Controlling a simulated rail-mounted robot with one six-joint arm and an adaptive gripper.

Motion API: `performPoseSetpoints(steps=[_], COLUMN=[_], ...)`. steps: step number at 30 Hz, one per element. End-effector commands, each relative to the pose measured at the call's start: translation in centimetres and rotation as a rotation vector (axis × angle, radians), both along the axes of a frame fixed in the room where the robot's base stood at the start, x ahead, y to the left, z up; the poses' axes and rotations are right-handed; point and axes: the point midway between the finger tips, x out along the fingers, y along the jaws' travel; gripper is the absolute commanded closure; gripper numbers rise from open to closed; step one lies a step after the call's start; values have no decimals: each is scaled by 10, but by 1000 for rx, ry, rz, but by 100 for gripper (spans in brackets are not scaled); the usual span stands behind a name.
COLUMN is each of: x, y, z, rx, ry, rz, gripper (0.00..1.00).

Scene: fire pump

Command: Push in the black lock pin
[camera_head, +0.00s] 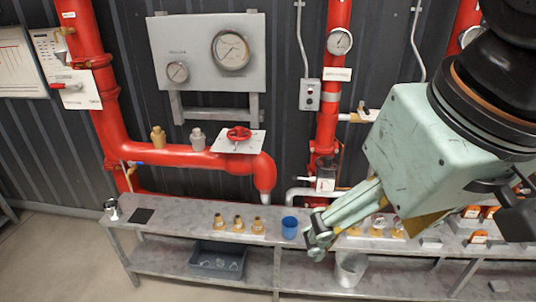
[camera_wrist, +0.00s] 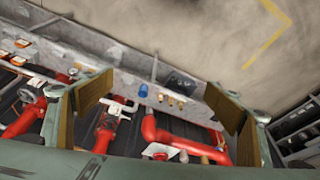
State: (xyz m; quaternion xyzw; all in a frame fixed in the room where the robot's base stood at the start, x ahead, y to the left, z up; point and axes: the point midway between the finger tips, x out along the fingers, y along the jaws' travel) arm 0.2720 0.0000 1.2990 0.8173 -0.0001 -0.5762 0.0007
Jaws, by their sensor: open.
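I cannot make out the black lock pin for sure in either view. A small dark fitting (camera_head: 326,168) with a white label sits on the middle red vertical pipe (camera_head: 328,110); whether the pin is on it is too small to tell. My gripper (camera_head: 318,236) hangs in front of the bench, right of the blue cup (camera_head: 289,227) in the picture. In the wrist view my gripper (camera_wrist: 160,92) has its two fingers wide apart with nothing between them. The red pipes and the bench show beyond it.
A grey metal bench (camera_head: 175,222) runs along the wall, with several brass fittings (camera_head: 238,223) on it. A grey bin (camera_head: 218,260) and a bucket (camera_head: 350,268) stand on the lower shelf. A red handwheel (camera_head: 239,133) and a gauge panel (camera_head: 207,55) are at the left.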

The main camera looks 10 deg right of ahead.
Motion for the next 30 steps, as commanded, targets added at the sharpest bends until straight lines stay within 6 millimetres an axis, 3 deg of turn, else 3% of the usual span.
performPoseSetpoints(steps=[7, 17, 24, 30], x=[0, 12, 44, 81], y=[0, -1, -3, -6], z=[0, 4, 12, 20], rx=[0, -8, -32, -56], ry=[0, 3, 12, 20], rz=[0, 19, 74, 133], gripper=[18, 48, 70, 70])
